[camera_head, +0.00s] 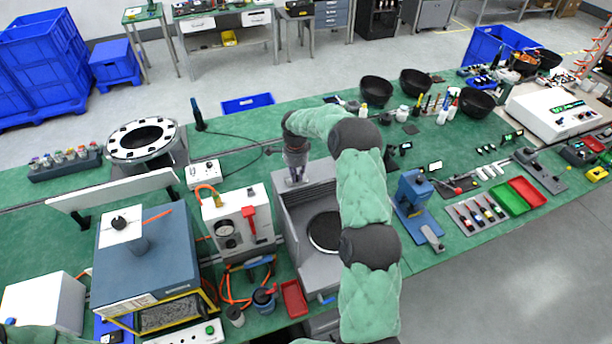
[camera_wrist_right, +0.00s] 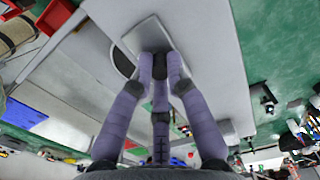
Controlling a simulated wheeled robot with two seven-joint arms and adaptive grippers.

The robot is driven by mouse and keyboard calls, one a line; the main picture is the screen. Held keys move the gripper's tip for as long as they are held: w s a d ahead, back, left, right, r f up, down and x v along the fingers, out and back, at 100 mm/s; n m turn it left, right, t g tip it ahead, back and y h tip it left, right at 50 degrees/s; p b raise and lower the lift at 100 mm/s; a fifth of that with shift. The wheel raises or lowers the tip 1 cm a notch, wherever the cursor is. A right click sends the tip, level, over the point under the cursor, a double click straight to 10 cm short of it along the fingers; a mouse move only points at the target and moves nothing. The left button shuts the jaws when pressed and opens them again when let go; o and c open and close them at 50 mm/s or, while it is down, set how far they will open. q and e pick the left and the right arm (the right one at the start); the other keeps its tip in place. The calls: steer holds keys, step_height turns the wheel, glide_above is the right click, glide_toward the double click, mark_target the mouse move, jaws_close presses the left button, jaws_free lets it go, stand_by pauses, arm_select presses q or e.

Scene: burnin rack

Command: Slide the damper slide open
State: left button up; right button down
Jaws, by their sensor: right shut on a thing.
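A grey open-fronted station (camera_head: 290,225) stands mid-bench with a dark round disc (camera_head: 325,231) inside. My right gripper (camera_head: 295,180) points down at the upper back-left of this station. In the right wrist view its purple-grey fingers (camera_wrist_right: 160,85) are shut at a pale rectangular plate (camera_wrist_right: 143,36), which I take to be the damper slide. The fingertips hide the part they grip. A dark round edge (camera_wrist_right: 121,62) shows beside the plate. I cannot tell how far the slide is open. My left gripper is not in view.
A white gauge box (camera_head: 238,222) stands left of the station, and a blue furnace (camera_head: 150,262) farther left. A blue press (camera_head: 412,195) stands to the right. A red tray (camera_head: 294,299) and orange hoses lie in front.

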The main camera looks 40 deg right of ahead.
steer(key=shift+w+a+b, duration=0.3)
steer(key=shift+a, duration=0.65)
steer(key=c, duration=1.2)
jaws_free()
steer(key=shift+w+a, duration=0.1)
steer(key=shift+a, duration=0.05)
steer(key=shift+r, duration=0.25)
step_height(320, 180, up, 11)
steer(key=shift+r, duration=0.2)
